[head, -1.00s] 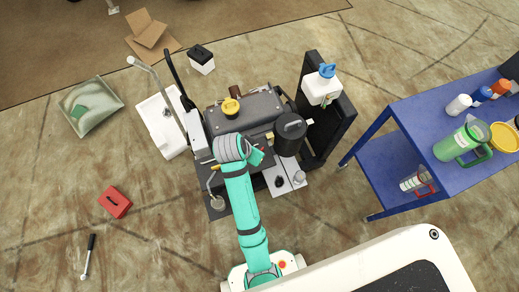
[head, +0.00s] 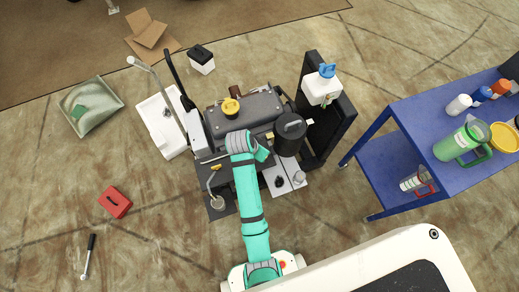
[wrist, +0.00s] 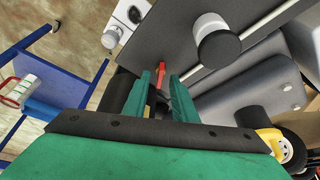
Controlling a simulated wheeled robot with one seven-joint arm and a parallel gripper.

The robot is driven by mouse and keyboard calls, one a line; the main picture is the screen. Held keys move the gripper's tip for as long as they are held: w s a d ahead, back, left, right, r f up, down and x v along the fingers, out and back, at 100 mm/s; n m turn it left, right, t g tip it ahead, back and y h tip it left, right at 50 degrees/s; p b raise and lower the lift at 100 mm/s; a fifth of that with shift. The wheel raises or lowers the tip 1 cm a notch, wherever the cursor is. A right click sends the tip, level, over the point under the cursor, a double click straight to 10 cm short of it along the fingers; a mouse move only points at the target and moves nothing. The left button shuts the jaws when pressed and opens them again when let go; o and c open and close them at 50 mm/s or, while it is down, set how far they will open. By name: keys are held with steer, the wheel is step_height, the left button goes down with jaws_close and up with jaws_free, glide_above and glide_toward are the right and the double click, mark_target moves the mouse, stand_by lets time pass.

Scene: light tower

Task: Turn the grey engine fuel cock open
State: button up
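In the wrist view, a small red lever (wrist: 161,70) shows between my gripper's fingertips. It looks like the handle of the fuel cock, but I cannot tell for sure; its body is mostly hidden. My gripper (wrist: 161,78) has its two teal fingers apart, one on each side of the lever, with visible gaps. Contact with the lever is not clear. In the head view, my gripper end is beside the grey engine (head: 262,106), left of the black canister (head: 290,134). The fingertips and the cock are hidden there by my arm.
A grey cylinder with a dark end (wrist: 218,42) sticks out near the fingers. A yellow cap (head: 231,106) sits on the engine. A lamp pole (head: 160,85) stands left of it. A blue cart (head: 440,130) with bottles is at the right.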

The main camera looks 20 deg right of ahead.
steer(key=shift+d+f, duration=0.1)
steer(key=shift+f, duration=0.15)
jaws_close()
steer(key=shift+n, duration=0.3)
steer(key=n+y, duration=0.1)
steer(key=n, duration=0.1)
steer(key=n+t+y, duration=0.1)
steer(key=n, duration=0.2)
steer(key=shift+s+d, duration=0.1)
steer(key=shift+d, duration=0.05)
steer(key=n+y, duration=0.1)
steer(key=n, duration=0.2)
steer(key=n+t+y, duration=0.1)
steer(key=n, duration=0.1)
steer(key=shift+d+n, duration=0.1)
steer(key=shift+n, duration=0.3)
